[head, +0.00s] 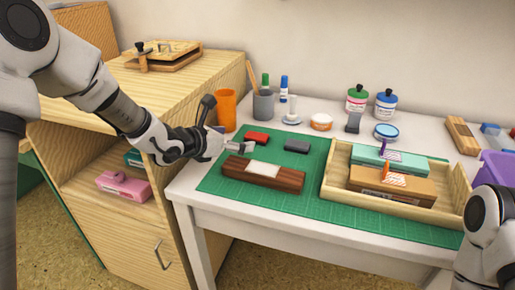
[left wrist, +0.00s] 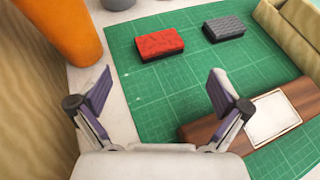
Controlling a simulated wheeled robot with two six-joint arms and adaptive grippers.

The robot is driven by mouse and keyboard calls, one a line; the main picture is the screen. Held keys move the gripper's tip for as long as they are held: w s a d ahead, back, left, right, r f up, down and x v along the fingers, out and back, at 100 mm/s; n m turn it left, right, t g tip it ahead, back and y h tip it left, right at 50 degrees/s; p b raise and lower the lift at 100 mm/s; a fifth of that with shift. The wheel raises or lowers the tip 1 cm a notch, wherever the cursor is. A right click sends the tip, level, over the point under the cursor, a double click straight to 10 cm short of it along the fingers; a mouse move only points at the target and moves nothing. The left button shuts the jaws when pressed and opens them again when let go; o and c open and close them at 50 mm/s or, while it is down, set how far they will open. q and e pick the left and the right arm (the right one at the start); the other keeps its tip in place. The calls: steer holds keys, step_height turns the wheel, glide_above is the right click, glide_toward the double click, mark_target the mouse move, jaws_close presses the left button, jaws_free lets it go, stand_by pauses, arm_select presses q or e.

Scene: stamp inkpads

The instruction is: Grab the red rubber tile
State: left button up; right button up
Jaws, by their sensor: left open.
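The red rubber tile (head: 257,138) lies flat on the green cutting mat near its back left part. It also shows in the left wrist view (left wrist: 160,43), ahead of my fingers and apart from them. My left gripper (head: 238,147) is open and empty, low over the left part of the mat, a little in front and left of the red tile. In the left wrist view, the fingers (left wrist: 160,92) are spread wide with bare mat between them. My right arm shows at the lower right of the head view, but its gripper is out of frame.
A grey tile (head: 297,146) lies right of the red one. A dark wooden block (head: 288,180) with a white label lies in front. An orange cup (head: 226,108) stands behind left. A wooden tray (head: 330,188) with two boxes stands right on the green mat (head: 216,183).

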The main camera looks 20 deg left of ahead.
mark_target(256, 136)
arm_select(q)
steer(key=x, duration=0.8)
steer(key=shift+w+a+r, duration=0.1)
steer(key=c, duration=1)
